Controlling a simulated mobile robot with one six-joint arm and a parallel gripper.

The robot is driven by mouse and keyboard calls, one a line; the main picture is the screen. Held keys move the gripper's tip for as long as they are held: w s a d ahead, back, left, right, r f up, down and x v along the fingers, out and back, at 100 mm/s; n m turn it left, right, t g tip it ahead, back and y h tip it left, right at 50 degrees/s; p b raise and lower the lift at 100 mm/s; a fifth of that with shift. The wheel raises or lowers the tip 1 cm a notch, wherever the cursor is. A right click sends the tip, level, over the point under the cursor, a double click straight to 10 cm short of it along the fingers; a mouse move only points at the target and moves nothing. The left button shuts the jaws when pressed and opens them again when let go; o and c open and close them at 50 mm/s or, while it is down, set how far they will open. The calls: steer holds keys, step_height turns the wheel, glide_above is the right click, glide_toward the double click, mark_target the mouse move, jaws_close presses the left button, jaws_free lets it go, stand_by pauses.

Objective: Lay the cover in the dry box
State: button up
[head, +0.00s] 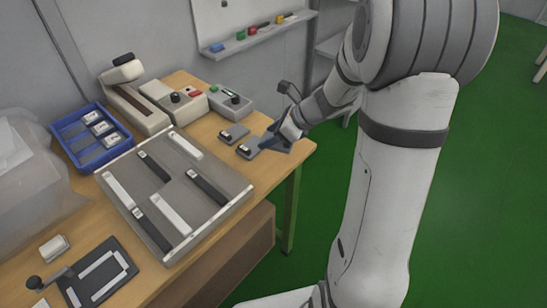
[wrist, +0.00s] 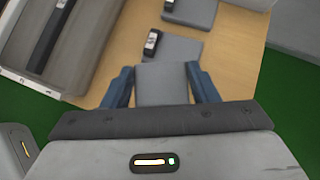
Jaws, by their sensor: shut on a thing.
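My gripper (wrist: 160,70) has its two blue fingers on either side of a flat grey plate (wrist: 162,90), which looks like the cover, and is shut on it. In the head view my gripper (head: 272,138) is low over the table's far right corner; I cannot tell if the plate touches the wood. Just beyond the plate lies a grey flat piece (wrist: 182,48) with a black-and-white clip at its left end. A similar piece (wrist: 195,10) lies farther off. No container is clearly marked as the dry box; a blue compartment bin (head: 66,138) stands at the table's left.
A large pale tray (head: 225,172) with black and white strips fills the table's middle. Beige devices (head: 135,105) and control boxes (head: 232,103) stand along the back. A black panel (head: 85,283) and clear plastic (head: 25,190) are at the left. The wooden table (head: 302,150) ends just right of my gripper.

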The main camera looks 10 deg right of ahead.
steer(key=shift+f+b, duration=0.6)
steer(key=shift+f, duration=2.45)
steer(key=shift+f, duration=0.15)
steer(key=o, duration=0.8)
steer(key=shift+c, duration=0.2)
